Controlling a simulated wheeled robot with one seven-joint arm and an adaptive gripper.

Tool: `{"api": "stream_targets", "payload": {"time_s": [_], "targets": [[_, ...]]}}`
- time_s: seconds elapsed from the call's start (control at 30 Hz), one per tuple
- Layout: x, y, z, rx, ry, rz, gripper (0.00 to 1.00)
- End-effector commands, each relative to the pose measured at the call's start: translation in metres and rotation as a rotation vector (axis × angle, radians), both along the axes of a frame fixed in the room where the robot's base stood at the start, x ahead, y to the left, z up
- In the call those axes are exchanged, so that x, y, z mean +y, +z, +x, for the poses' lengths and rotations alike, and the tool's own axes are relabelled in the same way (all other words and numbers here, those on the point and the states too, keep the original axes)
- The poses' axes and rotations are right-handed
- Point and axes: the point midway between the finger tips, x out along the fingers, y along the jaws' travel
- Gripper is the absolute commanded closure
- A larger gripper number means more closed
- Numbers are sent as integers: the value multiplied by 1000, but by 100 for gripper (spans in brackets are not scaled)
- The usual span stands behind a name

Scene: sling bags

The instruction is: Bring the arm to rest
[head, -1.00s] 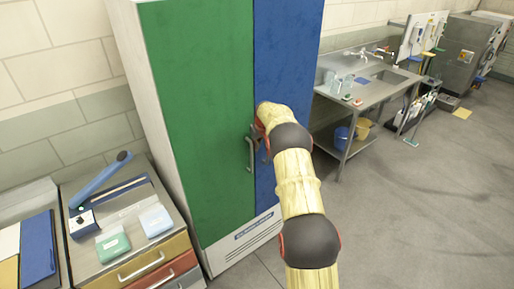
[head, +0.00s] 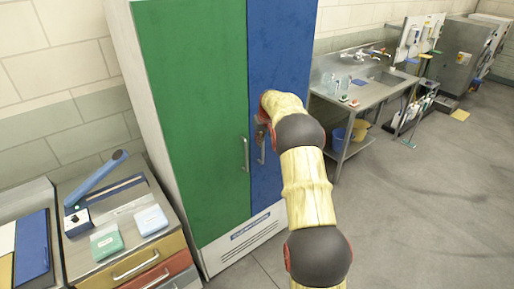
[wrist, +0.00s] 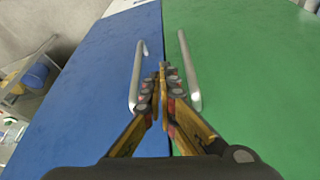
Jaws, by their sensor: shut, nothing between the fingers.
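My arm reaches forward in the head view toward a tall cabinet with a green door (head: 195,110) and a blue door (head: 285,60). Both doors look closed. In the wrist view my gripper (wrist: 164,75) is shut and empty, its fingertips together in front of the seam between the doors. The blue door's handle (wrist: 137,75) is left of the fingers and the green door's handle (wrist: 188,70) is right of them. Whether the fingers touch either handle, I cannot tell. In the head view my arm hides most of the gripper.
A steel counter (head: 130,215) with a blue sealer-like device (head: 98,180) and small boxes stands left of the cabinet. A sink table (head: 350,95) with buckets beneath stands to the right. The grey floor (head: 430,210) at the right is open.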

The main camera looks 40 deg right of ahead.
Motion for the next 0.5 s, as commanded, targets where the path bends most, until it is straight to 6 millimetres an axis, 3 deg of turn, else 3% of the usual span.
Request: {"api": "stream_targets", "payload": {"time_s": [0.2,0.5], "targets": [[0,21,-10,3,0,2,100],[0,25,-12,3,-3,3,100]]}}
